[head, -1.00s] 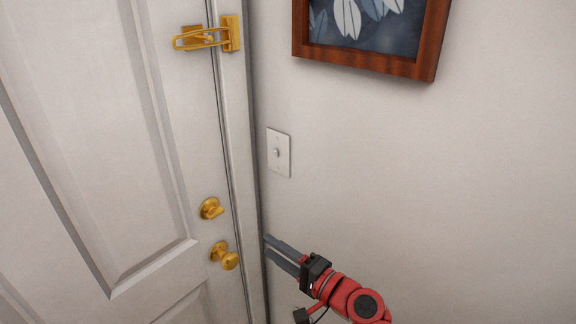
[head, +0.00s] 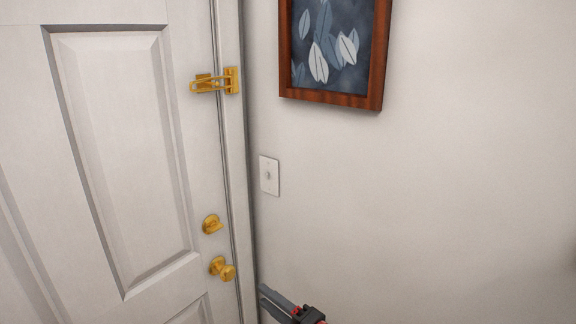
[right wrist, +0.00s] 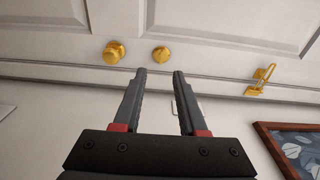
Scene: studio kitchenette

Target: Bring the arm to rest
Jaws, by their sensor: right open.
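My right gripper (head: 264,293) is at the bottom of the head view, in front of the wall and just right of the door frame, below the light switch (head: 269,175). In the right wrist view its two grey fingers (right wrist: 160,74) are apart with nothing between them. The fingers point toward the door edge. The rest of my right arm is mostly below the head view. My left gripper is not in view.
A white door (head: 120,150) fills the left, with a brass knob (head: 222,268), a brass deadbolt (head: 212,224) and a brass swing latch (head: 216,81). A framed leaf picture (head: 332,99) hangs on the wall. The wall to the right is bare.

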